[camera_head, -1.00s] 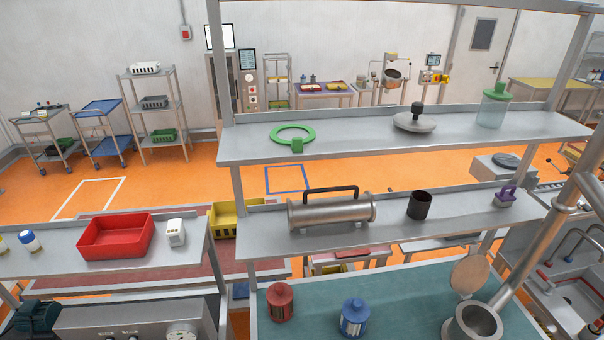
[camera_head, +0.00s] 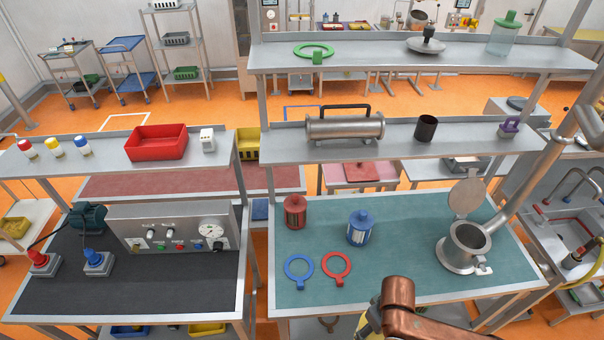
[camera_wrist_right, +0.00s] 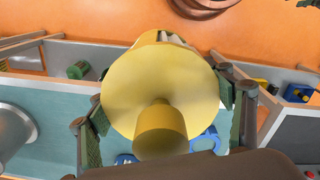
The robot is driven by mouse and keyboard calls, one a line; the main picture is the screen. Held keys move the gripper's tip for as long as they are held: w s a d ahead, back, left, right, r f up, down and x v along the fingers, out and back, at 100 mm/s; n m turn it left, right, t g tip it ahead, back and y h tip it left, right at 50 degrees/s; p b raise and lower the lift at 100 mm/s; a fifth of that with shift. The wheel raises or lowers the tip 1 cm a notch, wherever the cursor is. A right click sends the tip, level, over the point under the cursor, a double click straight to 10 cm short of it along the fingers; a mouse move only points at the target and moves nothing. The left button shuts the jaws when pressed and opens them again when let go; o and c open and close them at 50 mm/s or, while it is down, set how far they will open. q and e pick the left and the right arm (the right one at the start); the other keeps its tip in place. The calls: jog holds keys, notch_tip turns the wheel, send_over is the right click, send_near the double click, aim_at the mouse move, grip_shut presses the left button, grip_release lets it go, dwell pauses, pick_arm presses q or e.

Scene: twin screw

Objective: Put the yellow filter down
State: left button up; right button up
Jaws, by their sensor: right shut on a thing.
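The yellow filter (camera_wrist_right: 160,85) fills the middle of the right wrist view, its round flat end and short knob facing the camera. My right gripper (camera_wrist_right: 165,100) is shut on it, with fingers on both sides. In the head view only a sliver of the yellow filter (camera_head: 369,322) shows at the bottom edge, beside my copper-coloured arm, in front of the teal bench top (camera_head: 400,275). A red filter (camera_head: 294,212) and a blue filter (camera_head: 360,228) stand upright on that bench. My left gripper is not in view.
A blue ring (camera_head: 299,267) and a red ring (camera_head: 336,266) lie at the bench front. A steel housing (camera_head: 464,246) with its lid raised stands at the right. A shelf (camera_head: 270,142) runs above the back. Teal surface is clear between the blue filter and the housing.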

jog(key=shift+w+d+f+b, duration=0.2)
jog(key=shift+w+f+b, duration=0.4)
jog(key=shift+w+f, duration=0.2)
pick_arm(q)
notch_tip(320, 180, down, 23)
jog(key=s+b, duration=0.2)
jog(key=b, duration=1.8)
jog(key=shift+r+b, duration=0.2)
jog(key=shift+b, duration=0.1)
pick_arm(e)
jog(key=w+f+m, duration=0.5)
jog(key=w+f, duration=0.2)
jog(key=w, duration=0.2)
jog(key=shift+w+a+f, duration=0.2)
jog(key=shift+w+a, duration=0.05)
jog(key=shift+a, duration=0.1)
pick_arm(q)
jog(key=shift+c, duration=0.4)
